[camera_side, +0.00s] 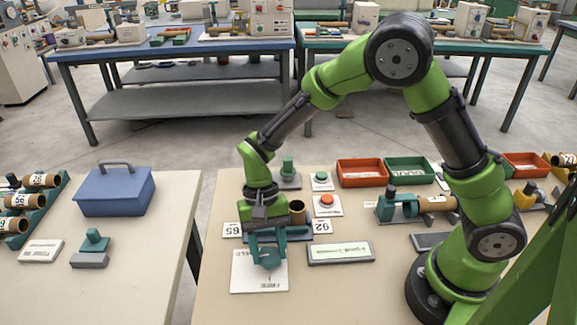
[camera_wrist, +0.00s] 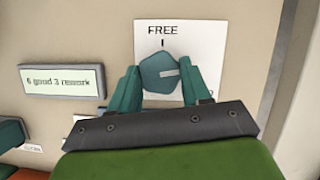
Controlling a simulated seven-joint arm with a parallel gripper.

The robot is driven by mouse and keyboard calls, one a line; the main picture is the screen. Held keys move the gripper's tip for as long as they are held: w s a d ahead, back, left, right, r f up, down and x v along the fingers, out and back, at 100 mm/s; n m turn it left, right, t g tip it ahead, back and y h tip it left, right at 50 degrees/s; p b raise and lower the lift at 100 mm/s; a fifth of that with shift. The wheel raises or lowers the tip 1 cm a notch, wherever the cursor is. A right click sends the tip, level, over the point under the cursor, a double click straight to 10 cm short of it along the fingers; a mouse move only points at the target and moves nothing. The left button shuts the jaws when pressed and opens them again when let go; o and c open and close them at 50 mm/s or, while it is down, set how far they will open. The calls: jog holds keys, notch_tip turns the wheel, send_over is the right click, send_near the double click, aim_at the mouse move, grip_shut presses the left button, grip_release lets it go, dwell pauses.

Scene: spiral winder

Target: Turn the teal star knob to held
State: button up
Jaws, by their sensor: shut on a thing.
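The teal star knob (camera_wrist: 160,73) sits on a white plate (camera_wrist: 148,32) marked FREE at its top edge in the wrist view. A pale line on the knob's face points roughly right, away from the FREE tick. My gripper (camera_wrist: 162,80) has its teal fingers on both sides of the knob, shut on it. In the side view my gripper (camera_side: 267,246) reaches down over the plate (camera_side: 240,280), with the knob (camera_side: 270,258) between its fingers. The held mark is mostly hidden by my gripper; only parts of lettering show.
A sign (camera_side: 341,253) lies right of the plate; it reads "6 good 3 rework" in the wrist view (camera_wrist: 62,81). Behind my gripper are a brown tube (camera_side: 297,212) and a red button (camera_side: 327,200). The red tray (camera_side: 362,172) and green tray (camera_side: 410,170) stand farther back.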

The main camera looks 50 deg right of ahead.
jog(key=m, duration=0.2)
jog(key=m+t+y, duration=0.1)
jog(key=m, duration=0.1)
jog(key=shift+s+d+r+m, duration=0.1)
jog(key=shift+m, duration=0.2)
jog(key=shift+m+t+y, duration=0.4)
jog(key=shift+m+t, duration=0.4)
jog(key=shift+m, duration=0.9)
jog(key=o, duration=1.1)
jog(key=shift+c, duration=0.2)
jog(key=shift+s, duration=0.1)
jog(key=v, duration=1.6)
jog(key=shift+d+r, duration=0.2)
jog(key=shift+r, duration=0.2)
